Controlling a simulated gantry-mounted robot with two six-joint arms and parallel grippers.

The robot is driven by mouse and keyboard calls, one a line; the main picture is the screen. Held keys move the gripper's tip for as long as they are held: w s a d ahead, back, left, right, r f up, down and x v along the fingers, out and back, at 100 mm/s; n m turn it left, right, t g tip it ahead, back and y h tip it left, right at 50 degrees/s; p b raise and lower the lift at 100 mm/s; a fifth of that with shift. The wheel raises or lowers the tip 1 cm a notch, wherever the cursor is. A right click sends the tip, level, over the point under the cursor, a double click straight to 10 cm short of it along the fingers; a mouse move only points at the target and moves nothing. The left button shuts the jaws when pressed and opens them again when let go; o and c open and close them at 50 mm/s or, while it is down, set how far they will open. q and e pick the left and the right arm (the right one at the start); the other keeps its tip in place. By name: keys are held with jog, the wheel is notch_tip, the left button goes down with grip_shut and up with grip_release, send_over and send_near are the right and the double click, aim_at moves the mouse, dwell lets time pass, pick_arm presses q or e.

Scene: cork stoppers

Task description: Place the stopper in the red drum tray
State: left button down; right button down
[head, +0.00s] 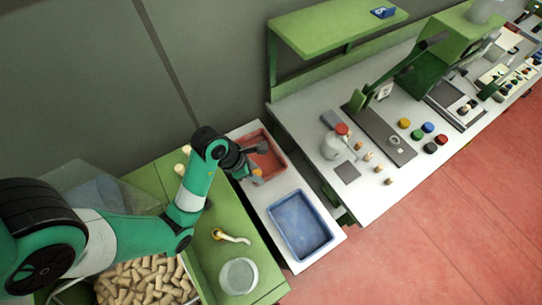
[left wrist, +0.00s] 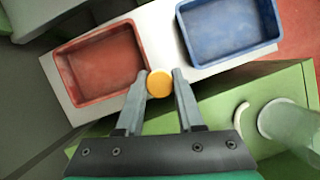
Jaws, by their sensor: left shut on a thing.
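My left gripper (left wrist: 160,82) is shut on a stopper (left wrist: 159,84), which shows a round orange-yellow end between the fingertips in the left wrist view. In the head view the left gripper (head: 252,170) is at the red tray (head: 284,158), with the stopper (head: 257,180) near the tray's front edge. In the left wrist view the red tray (left wrist: 98,100) is to the left of the stopper and looks empty. The blue tray (head: 301,250) stands nearer in the head view and is empty. It is at the upper right of the left wrist view (left wrist: 230,57). My right gripper is not seen.
A bin of corks (head: 145,282) is at lower left. A white workbench (head: 385,205) with a jar, corks and coloured caps is to the right.

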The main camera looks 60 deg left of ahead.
pick_arm(q)
jog(key=shift+d+f, duration=0.1)
jog(key=shift+d, duration=0.05)
jog(key=a, duration=0.2)
jog(key=p, duration=0.3)
send_near(264, 158)
jog(key=shift+w+d+f, duration=0.45)
jog(key=shift+w+f, duration=0.2)
jog(key=shift+w, duration=0.1)
jog(key=shift+w+a, duration=0.1)
jog(key=shift+a, duration=0.05)
jog(key=shift+a+f+b, duration=0.15)
jog(key=shift+f+b, duration=0.45)
jog(key=shift+f, duration=1.1)
